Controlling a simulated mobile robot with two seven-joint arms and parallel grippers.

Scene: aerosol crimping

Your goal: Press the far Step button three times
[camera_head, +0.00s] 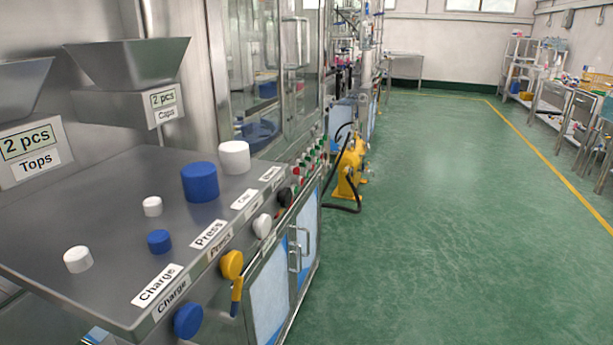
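No button can be read as "Step" in this view. The steel panel (110,215) carries labels reading "Charge" (157,285) and "Press" (210,234); two labels farther along are too small to read surely. On its front edge are a blue knob (188,320), a yellow lever (232,265), a white knob (262,226) and a black knob (285,197). Farther along the machine are a small red button (296,170) and several small green and red ones. Neither of my grippers is in view.
Blue and white caps stand on the panel, including a large blue one (200,182) and a large white one (234,157). A steel hopper (128,62) is above. A yellow machine (350,168) with a black hose stands beyond. Green floor (450,230) at right is clear.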

